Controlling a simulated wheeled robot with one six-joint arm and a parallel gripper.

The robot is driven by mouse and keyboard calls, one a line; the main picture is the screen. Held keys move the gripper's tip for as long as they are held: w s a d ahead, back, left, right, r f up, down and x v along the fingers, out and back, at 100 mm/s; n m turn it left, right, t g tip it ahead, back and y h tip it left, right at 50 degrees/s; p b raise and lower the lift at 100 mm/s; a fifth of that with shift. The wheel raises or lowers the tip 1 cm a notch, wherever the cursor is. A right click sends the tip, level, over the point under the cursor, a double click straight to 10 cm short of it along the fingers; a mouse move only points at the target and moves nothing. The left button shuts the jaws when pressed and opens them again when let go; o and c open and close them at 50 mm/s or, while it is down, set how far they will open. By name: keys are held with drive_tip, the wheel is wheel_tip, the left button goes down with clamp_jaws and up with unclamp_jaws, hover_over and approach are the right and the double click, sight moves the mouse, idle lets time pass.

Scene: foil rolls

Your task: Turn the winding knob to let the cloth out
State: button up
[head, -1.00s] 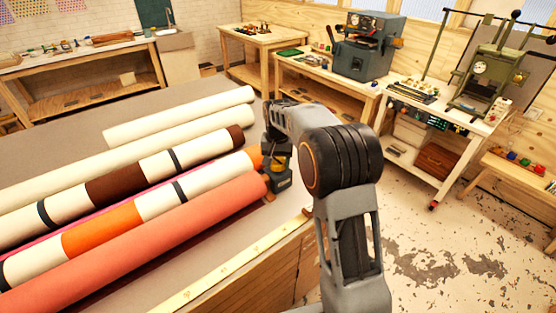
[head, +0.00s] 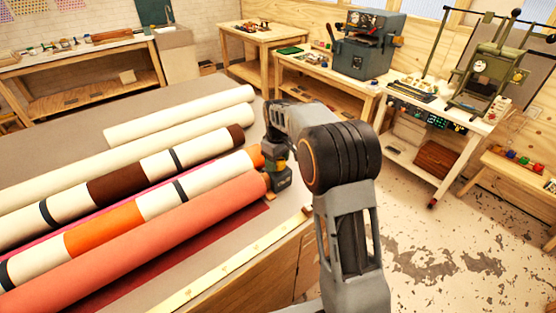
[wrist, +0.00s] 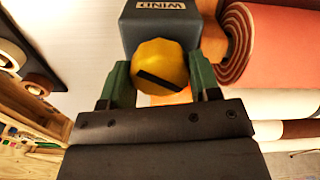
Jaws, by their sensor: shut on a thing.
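The winding knob (wrist: 160,66) is yellow with a black bar marked slantwise across its face. It sits on a grey box (wrist: 160,28) labelled WIND, which in the head view (head: 281,182) stands at the right end of the rolls. My gripper (wrist: 160,82) is shut on the knob, one green finger on each side. In the head view my gripper is partly hidden by my arm. Dark red cloth (head: 200,245) lies flat on the table along the front of the coral roll (head: 150,237).
Several other rolls lie behind, among them a cream roll (head: 180,117) and a banded roll with brown (head: 118,184). A yellow measuring strip (head: 225,275) runs along the table's front edge. Side benches with machines (head: 367,45) stand at the back right, beyond open floor.

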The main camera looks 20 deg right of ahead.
drive_tip(key=n, duration=0.7)
drive_tip(key=shift+w+r, duration=0.1)
drive_tip(key=shift+r, duration=0.05)
drive_tip(key=n, duration=0.7)
drive_tip(key=shift+n, duration=0.3)
drive_tip(key=n, duration=0.5)
drive_tip(key=shift+p, duration=0.3)
drive_tip(key=shift+n, duration=2.5)
drive_tip(key=o, duration=0.9)
